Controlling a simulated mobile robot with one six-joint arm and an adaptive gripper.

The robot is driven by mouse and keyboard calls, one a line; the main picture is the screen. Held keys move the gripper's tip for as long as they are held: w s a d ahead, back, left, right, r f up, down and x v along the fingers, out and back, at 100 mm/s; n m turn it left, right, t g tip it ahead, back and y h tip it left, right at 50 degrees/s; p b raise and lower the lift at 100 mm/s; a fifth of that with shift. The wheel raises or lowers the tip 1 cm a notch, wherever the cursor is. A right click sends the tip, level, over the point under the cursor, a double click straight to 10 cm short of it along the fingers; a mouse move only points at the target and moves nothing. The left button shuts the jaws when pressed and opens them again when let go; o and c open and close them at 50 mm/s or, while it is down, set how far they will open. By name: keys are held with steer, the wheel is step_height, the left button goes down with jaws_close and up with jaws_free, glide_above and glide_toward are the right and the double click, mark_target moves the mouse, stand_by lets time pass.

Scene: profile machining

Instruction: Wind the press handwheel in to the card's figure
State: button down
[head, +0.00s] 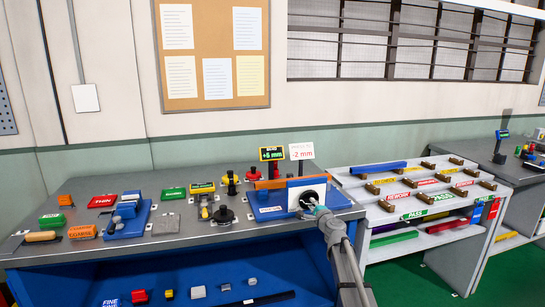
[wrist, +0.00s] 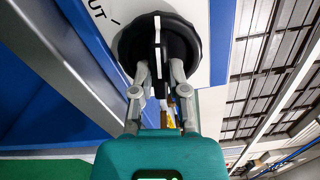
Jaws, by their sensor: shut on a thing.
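The blue press (head: 265,208) stands at the right end of the grey bench. Its black handwheel (head: 306,192) faces me on a white plate. The handwheel also shows in the wrist view (wrist: 132,45), with a raised grip bar across its middle and "UT" lettering on the plate beside it. My gripper (head: 316,207) is at the handwheel; in the wrist view its fingers (wrist: 159,78) are closed on either side of the bar. A dark display (head: 272,154) behind the press reads what looks like +5 mm. The white card (head: 302,151) beside it reads -2 mm.
Several small tools, blocks and labels lie on the bench (head: 65,190) to the left. An orange bar (head: 283,183) lies across the press. A white rack (head: 400,195) with coloured profiles and labels stands close on the right. Green floor is clear in front of the rack.

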steer(key=shift+m, duration=1.5)
steer(key=shift+m, duration=1.2)
steer(key=c, duration=0.5)
jaws_free()
steer(key=shift+v, duration=3.5)
